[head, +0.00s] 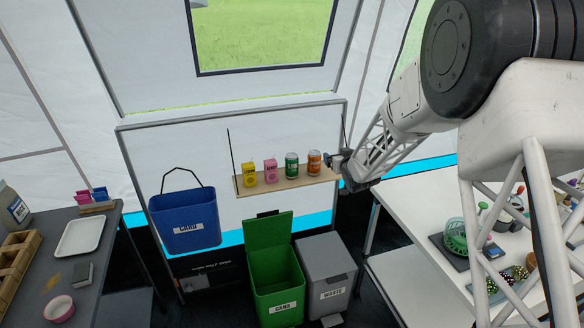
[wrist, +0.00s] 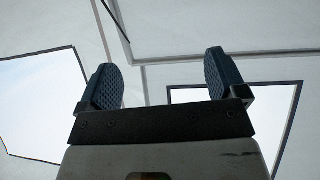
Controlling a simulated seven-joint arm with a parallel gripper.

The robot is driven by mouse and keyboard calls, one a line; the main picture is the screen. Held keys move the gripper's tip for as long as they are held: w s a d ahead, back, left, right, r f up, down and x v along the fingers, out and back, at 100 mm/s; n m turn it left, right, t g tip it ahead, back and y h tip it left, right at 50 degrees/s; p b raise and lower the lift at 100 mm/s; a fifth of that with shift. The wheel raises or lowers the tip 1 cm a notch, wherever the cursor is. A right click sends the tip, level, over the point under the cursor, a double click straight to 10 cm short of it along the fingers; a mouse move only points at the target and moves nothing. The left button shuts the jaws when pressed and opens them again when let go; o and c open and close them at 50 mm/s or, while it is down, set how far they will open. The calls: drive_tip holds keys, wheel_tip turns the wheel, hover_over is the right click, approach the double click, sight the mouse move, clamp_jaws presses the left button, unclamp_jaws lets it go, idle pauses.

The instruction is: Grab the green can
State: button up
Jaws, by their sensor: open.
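The green can (head: 292,166) stands upright on a hanging wooden shelf (head: 262,188), in the head view. A pink carton (head: 270,171) is to its left and an orange can (head: 314,163) to its right. My gripper (head: 335,160) is at the shelf's right end, close to the orange can, with the orange can between it and the green can. I cannot tell whether it touches the orange can. In the wrist view my gripper (wrist: 163,82) is open, with nothing between its two dark pads. The green can does not show in the wrist view.
A yellow carton (head: 249,175) stands at the shelf's left end, near a thin black cord. Below are a blue bin (head: 186,222), an open green bin (head: 275,268) and a grey bin (head: 327,270). A white table (head: 408,222) is at right, a dark table at left.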

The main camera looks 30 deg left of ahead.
sight(295, 169)
drive_tip(key=a+f+y, duration=0.1)
drive_tip(key=a+f, duration=0.2)
drive_tip(key=a, duration=0.1)
drive_tip(key=s+a+f+n+y, duration=0.1)
drive_tip(key=a+f+y, duration=0.1)
drive_tip(key=a+f, duration=0.2)
drive_tip(key=s+a+f+n+g+y, duration=0.1)
drive_tip(key=a+f, duration=0.3)
drive_tip(key=a, duration=0.2)
drive_tip(key=shift+a+f+y, duration=0.15)
drive_tip(key=shift+f+y, duration=0.1)
drive_tip(key=shift+y, duration=0.05)
drive_tip(key=shift+w+a, duration=0.1)
drive_tip(key=shift+w, duration=0.05)
drive_tip(key=shift+x, duration=1.2)
drive_tip(key=shift+f+x, duration=0.2)
drive_tip(key=shift+x, duration=2.35)
drive_tip(key=shift+c, duration=0.2)
drive_tip(key=c, duration=1)
